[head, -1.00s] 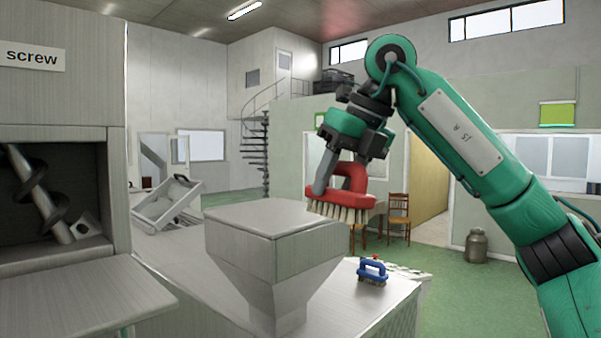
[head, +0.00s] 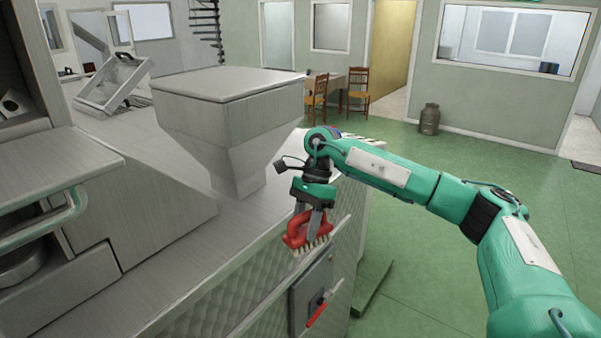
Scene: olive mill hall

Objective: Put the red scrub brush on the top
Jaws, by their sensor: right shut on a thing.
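My right gripper (head: 308,212) is shut on the red scrub brush (head: 310,228). It holds the brush by its handle, tilted, with the pale bristles facing down. In the picture the brush hangs over the right edge of the machine, in front of its side and above a grey switch box. I cannot tell whether it touches anything. The machine's flat grey top (head: 150,215) lies to the left of the brush and is bare there. My left gripper is not in view.
A grey hopper (head: 235,90) with a flat lid stands on the machine behind the gripper. The switch box (head: 312,290) with a red handle sits on the machine's side. Chairs (head: 358,92) and a milk can (head: 430,118) stand farther back. Green floor is free at right.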

